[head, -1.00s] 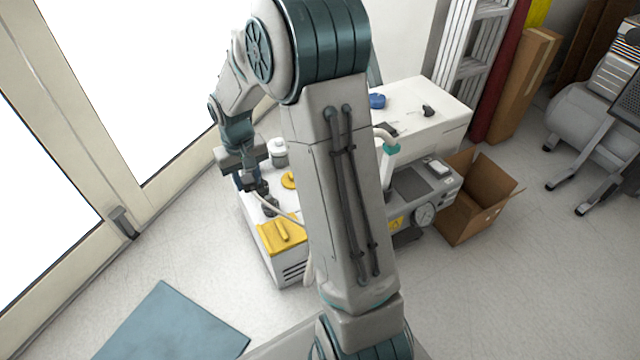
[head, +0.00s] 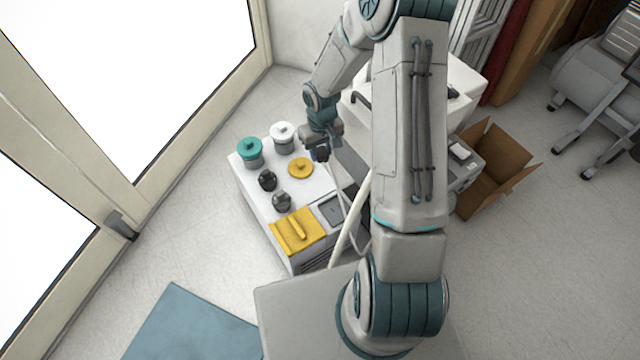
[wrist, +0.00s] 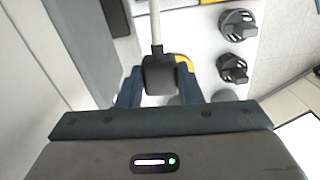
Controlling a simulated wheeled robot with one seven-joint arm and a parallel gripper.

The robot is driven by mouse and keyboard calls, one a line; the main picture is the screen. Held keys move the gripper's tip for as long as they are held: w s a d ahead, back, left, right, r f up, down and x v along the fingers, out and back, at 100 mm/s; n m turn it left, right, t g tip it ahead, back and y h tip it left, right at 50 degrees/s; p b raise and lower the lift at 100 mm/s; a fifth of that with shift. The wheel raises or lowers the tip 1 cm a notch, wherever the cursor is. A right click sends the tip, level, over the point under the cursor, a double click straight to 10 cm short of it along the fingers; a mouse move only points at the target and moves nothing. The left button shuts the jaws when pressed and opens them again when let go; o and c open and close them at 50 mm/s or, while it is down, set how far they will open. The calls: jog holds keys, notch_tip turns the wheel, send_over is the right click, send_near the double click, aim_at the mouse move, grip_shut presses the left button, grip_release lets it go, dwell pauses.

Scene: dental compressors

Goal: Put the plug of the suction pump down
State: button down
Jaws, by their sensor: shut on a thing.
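My gripper (head: 321,150) is shut on the black plug (wrist: 160,74), which sits between its two blue fingers in the wrist view. A pale cable (wrist: 155,22) runs from the plug away from the gripper. In the head view the gripper hangs near the right rear edge of the white unit (head: 258,203); the plug is small and dark there. The cable (head: 350,215) hangs down in front of the unit's right side. I cannot tell the plug's exact height above the surface.
A cardboard box (head: 490,175) stands at right. A blue mat (head: 190,325) lies on the floor.

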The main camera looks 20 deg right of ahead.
jog(key=n+b, duration=0.1)
jog(key=b, duration=0.1)
send_over(320, 189)
notch_tip(320, 189, down, 10)
jog(key=shift+r, duration=0.1)
jog(key=shift+f+b, duration=0.95)
jog(key=shift+f, duration=1)
jog(key=shift+f, duration=0.1)
jog(key=shift+f+b, duration=0.5)
jog(key=shift+f, duration=0.05)
jog(key=c, duration=1)
grip_release()
